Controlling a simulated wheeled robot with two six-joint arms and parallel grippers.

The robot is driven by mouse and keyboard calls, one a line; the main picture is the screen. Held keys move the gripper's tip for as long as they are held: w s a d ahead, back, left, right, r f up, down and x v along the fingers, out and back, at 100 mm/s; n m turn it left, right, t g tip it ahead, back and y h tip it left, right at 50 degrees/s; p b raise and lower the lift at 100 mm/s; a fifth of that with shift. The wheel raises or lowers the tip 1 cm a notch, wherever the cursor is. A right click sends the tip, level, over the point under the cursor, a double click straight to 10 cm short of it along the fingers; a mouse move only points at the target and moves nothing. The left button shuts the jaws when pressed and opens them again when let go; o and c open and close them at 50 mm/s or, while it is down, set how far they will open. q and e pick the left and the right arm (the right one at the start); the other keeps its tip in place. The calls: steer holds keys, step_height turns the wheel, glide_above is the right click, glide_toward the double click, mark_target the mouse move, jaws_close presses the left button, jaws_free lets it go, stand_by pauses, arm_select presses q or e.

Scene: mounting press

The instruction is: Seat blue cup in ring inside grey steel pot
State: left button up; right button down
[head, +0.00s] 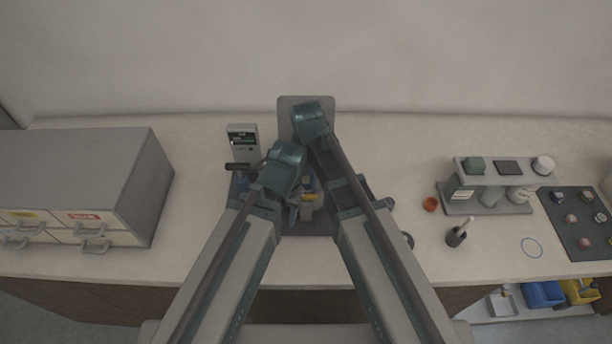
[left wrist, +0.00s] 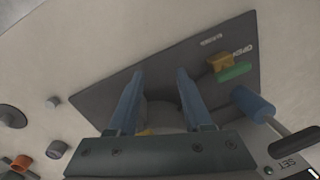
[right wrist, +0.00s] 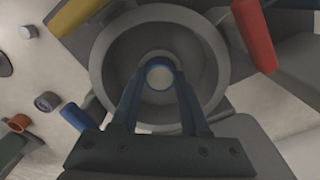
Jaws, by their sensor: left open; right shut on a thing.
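The grey steel pot (right wrist: 108,48) is seen from above in the right wrist view, as a round wall with a darker inside. My right gripper (right wrist: 158,88) is over its opening, shut on the blue cup (right wrist: 158,57), whose rim shows around a pale grey disc between the fingertips. I cannot tell how deep the cup is, or whether it touches the ring, which I cannot make out. My left gripper (left wrist: 158,80) is open above the dark base plate, with a grey shape partly visible between and behind its fingers. In the head view my arms hide most of the press.
A blue-handled lever (left wrist: 254,104) and a green and orange part (left wrist: 228,66) are near my left gripper. Red (right wrist: 254,35) and yellow (right wrist: 78,14) handles flank the pot. In the head view a drawer cabinet (head: 140,185) stands left, a small rack (head: 470,200) right.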

arm_select(q)
steer(key=shift+f, duration=0.1)
arm_select(e)
steer(key=shift+c, duration=1.6)
jaws_free()
steer(key=shift+o, duration=0.2)
steer(key=shift+o, duration=1)
steer(key=shift+r, duration=0.1)
steer(key=shift+r+p, duration=3.4)
steer(key=shift+p, duration=0.15)
arm_select(q)
step_height(320, 180, up, 7)
arm_select(e)
steer(key=shift+f, duration=0.1)
